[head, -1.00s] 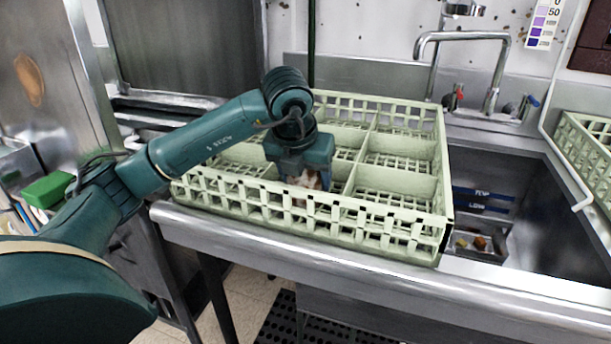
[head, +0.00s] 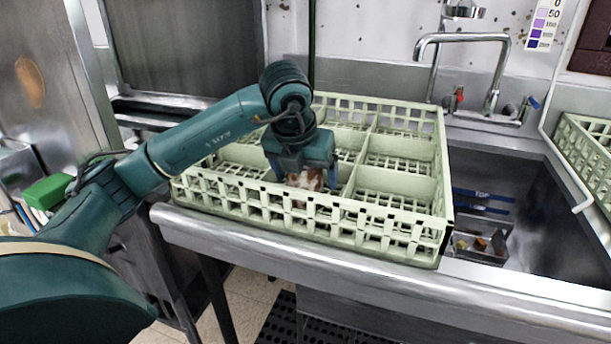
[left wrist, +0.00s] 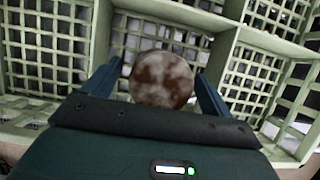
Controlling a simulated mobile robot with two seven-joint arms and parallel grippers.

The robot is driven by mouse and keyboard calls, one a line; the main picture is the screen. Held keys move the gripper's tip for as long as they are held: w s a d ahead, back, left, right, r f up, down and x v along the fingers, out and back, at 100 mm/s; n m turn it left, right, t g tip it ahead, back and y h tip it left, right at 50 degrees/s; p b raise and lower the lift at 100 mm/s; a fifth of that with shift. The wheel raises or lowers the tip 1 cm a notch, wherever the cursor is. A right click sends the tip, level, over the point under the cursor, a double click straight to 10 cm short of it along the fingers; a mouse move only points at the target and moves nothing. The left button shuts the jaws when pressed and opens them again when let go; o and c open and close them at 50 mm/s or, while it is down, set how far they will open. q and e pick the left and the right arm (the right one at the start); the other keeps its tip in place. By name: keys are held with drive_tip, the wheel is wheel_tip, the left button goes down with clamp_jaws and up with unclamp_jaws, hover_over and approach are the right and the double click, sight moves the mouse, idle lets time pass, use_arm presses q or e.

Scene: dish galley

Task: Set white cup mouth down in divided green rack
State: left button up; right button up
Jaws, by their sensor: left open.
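The divided green rack (head: 392,182) stands on the steel counter, its compartments open at the top. The cup (head: 305,180) is in the front middle compartment, white with brown stains. In the left wrist view the cup (left wrist: 162,80) shows a round, closed, brown-blotched face toward the camera, which looks like its base, so it appears mouth down. My left gripper (head: 304,182) is just above it, pointing down, with fingers open on either side of the cup. The wrist view shows gaps between the fingers and the cup. The cup's lower part is hidden by the rack wall. My right gripper is out of view.
Rack dividers and the front wall rise close around my left gripper. A sink with a tray of scraps (head: 480,243) lies to the right, under a tall faucet (head: 430,60). Another green rack (head: 590,150) stands at the far right.

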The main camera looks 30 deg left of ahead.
use_arm(q)
drive_tip(key=p+v, duration=0.1)
drive_tip(key=v, duration=1)
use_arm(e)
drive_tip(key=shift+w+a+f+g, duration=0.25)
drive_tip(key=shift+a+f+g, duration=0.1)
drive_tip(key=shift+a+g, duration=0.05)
use_arm(q)
drive_tip(key=shift+s+f, duration=0.1)
